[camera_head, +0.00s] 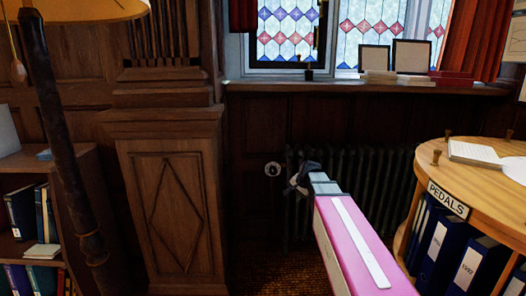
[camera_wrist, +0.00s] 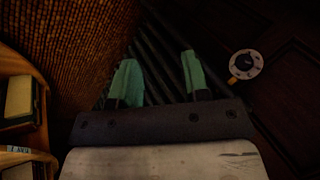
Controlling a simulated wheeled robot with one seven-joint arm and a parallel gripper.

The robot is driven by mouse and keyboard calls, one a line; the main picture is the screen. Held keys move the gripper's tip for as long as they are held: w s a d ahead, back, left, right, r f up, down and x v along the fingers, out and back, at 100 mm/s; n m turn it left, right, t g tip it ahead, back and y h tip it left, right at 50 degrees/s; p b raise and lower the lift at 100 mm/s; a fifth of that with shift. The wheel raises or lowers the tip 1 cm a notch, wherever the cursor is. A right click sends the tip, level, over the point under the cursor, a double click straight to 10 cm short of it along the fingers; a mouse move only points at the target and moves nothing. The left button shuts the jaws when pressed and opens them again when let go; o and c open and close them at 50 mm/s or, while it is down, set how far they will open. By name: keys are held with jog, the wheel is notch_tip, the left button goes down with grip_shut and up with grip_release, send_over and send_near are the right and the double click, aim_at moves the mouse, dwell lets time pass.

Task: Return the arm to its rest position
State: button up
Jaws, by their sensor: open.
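My gripper (camera_head: 297,180) is at the end of my pink arm in the middle of the head view, in front of the dark wall below the window. In the wrist view my gripper (camera_wrist: 158,62) shows two green fingers spread apart with nothing between them. It is open and empty. In the head view its fingers are small and dark, and they appear close to the ribbed radiator (camera_head: 350,170). My arm reaches forward from the lower right of the head view.
A round dial (camera_head: 273,169) sits on the dark panelling left of my gripper; it also shows in the wrist view (camera_wrist: 246,64). A round wooden table (camera_head: 480,180) with binders stands right. A bookshelf (camera_head: 85,190) and lamp (camera_head: 62,130) stand left.

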jog(key=s+d+f+n+g+h, duration=0.1)
jog(key=s+d+f+n+g, duration=0.1)
jog(key=s+f, duration=0.5)
jog(key=s+d+f+n+g+h, duration=0.2)
jog(key=s+f+n, duration=0.3)
jog(key=s, duration=1.1)
notch_tip(320, 180, down, 3)
jog(key=shift+s+f+g, duration=0.15)
jog(key=shift+f+g, duration=0.05)
jog(key=shift+g, duration=0.2)
